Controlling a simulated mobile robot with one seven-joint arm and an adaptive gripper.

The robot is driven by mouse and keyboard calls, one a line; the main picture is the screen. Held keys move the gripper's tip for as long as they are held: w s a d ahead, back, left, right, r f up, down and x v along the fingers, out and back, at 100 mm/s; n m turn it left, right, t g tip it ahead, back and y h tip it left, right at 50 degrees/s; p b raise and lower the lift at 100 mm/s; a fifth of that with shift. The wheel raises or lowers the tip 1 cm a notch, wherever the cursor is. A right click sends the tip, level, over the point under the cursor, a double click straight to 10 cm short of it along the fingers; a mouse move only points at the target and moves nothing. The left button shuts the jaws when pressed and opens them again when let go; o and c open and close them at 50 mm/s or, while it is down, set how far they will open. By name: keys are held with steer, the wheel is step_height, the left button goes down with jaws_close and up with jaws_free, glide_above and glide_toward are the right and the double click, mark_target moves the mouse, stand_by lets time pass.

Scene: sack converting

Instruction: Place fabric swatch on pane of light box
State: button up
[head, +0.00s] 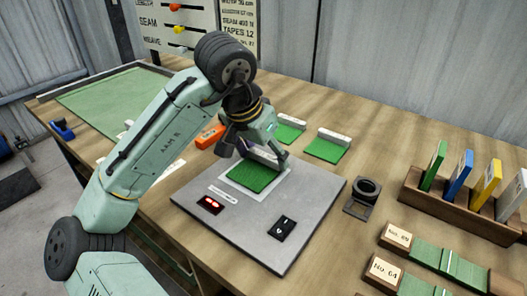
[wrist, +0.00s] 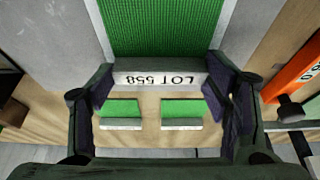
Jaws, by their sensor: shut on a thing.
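The fabric swatch (head: 256,177) is a green cloth with a white header bar marked LOT 558. My gripper (head: 262,155) is shut on that bar, with one finger at each end. In the wrist view the swatch (wrist: 165,28) stretches away from my gripper (wrist: 160,92). The light box (head: 265,235) is a flat grey slab with a white pane (head: 262,196). The swatch is flat over the pane, whose white border shows around its near sides. I cannot tell whether it touches the pane. My fingers partly hide the bar in the head view.
A red-lit display (head: 210,204) and a black switch (head: 282,228) are on the slab. Two other green swatches (head: 327,147) lie behind it. An orange tool (head: 210,136) is to the left, a black loupe (head: 363,194) to the right, and a wooden rack (head: 455,213) farther right.

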mark_target(251, 176)
steer(key=shift+f, duration=0.2)
steer(key=o, duration=0.8)
steer(key=shift+r, duration=0.1)
steer(key=shift+r, duration=0.3)
steer(key=v, duration=1.1)
steer(key=shift+s+r, duration=0.1)
steer(key=shift+r, duration=0.25)
